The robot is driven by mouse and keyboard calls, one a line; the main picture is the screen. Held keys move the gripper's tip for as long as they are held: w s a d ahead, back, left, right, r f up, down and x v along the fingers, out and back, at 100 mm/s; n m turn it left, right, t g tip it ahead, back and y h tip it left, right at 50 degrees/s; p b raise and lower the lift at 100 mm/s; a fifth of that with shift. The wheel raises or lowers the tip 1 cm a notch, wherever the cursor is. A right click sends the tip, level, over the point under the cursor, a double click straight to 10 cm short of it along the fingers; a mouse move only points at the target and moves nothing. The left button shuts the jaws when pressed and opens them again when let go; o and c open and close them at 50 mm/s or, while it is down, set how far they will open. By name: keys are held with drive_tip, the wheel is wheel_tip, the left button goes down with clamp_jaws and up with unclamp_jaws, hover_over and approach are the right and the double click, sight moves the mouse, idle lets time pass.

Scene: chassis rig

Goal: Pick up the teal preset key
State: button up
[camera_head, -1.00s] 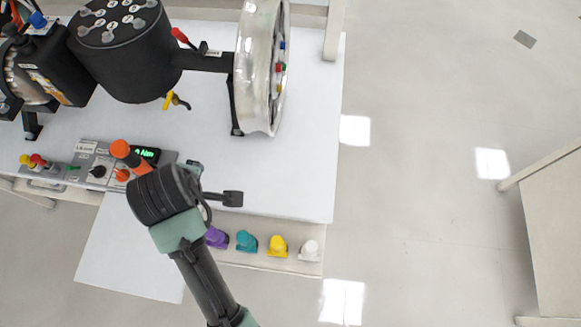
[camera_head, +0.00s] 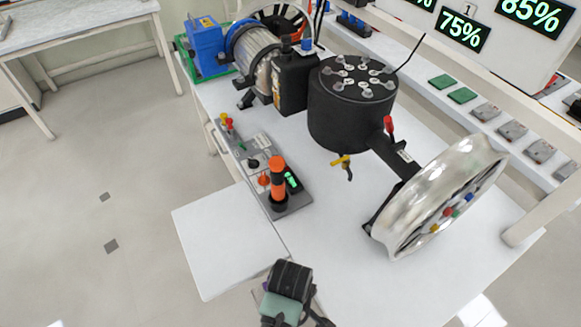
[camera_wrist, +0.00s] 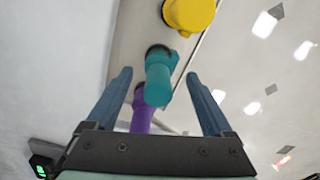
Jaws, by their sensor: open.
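The teal preset key (camera_wrist: 160,75) shows in the wrist view, near the top middle, on a pale ledge. My gripper (camera_wrist: 158,73) is open, with one blue finger on each side of the teal key in the picture. I cannot tell how far the fingertips are from it in depth. A yellow key (camera_wrist: 190,14) is beyond the teal one. A purple key (camera_wrist: 141,118) is nearer the palm and partly hidden by it. In the head view the teal key is not visible; my wrist shows at the bottom edge.
In the head view a white bench (camera_head: 340,275) carries a black drum (camera_head: 350,115), a silver wheel rim (camera_head: 435,205) and a control box (camera_head: 288,198) with an orange-black post (camera_head: 277,180). A white panel (camera_head: 225,235) extends at the left.

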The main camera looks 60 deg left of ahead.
wheel_tip(320, 180, down, 5)
drive_tip(key=shift+w+f, duration=0.1)
idle(0.3)
clamp_jaws()
